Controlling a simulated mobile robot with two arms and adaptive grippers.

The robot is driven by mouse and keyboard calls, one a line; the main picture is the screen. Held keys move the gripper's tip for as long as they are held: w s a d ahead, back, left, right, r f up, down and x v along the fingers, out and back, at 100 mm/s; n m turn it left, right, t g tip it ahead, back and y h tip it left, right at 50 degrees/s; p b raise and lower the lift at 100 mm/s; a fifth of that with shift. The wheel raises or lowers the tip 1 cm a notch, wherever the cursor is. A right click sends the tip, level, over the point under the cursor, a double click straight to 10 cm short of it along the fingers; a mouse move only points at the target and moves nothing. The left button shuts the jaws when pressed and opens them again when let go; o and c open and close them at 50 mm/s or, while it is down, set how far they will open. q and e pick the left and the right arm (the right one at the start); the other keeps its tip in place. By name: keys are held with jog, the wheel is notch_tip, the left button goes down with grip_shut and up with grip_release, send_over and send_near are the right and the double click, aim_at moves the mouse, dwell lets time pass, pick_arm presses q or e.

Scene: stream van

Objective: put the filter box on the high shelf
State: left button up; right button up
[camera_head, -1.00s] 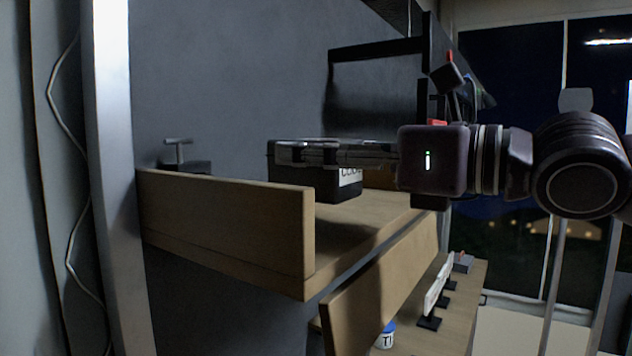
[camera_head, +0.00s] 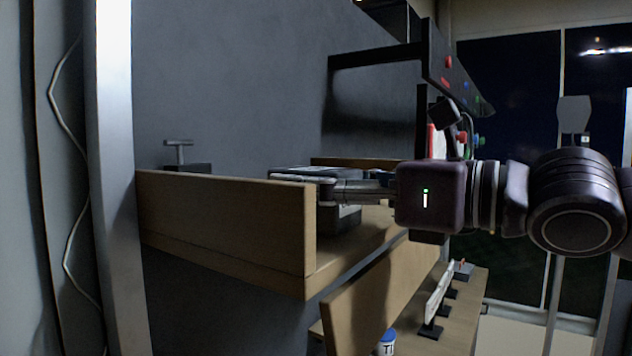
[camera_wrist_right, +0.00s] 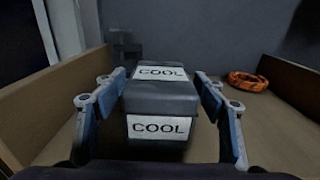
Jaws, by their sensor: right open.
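The filter box is a dark box with white COOL labels (camera_wrist_right: 160,101). In the head view the box (camera_head: 340,217) sits on the wooden high shelf (camera_head: 345,262), partly hidden behind its front board and my gripper. It looks level and resting on the shelf floor. My right gripper (camera_wrist_right: 163,82) is open, with one finger on each side of the box. In the head view my right gripper (camera_head: 327,190) reaches in from the right. My left gripper is not in view.
A wooden board (camera_head: 230,215) edges the shelf. An orange coil (camera_wrist_right: 248,82) lies right of the box in the wrist view, with bare shelf around it. A T-handled dark object (camera_head: 180,157) stands behind the board. A lower shelf (camera_head: 455,310) holds small items.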

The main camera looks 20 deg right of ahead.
jog(key=shift+r, duration=0.15)
jog(key=shift+s+d, duration=0.25)
jog(key=shift+s, duration=0.05)
jog(key=b+v, duration=0.3)
jog(key=v, duration=0.8)
jog(key=shift+b, duration=0.4)
jog(key=shift+s+d, duration=0.1)
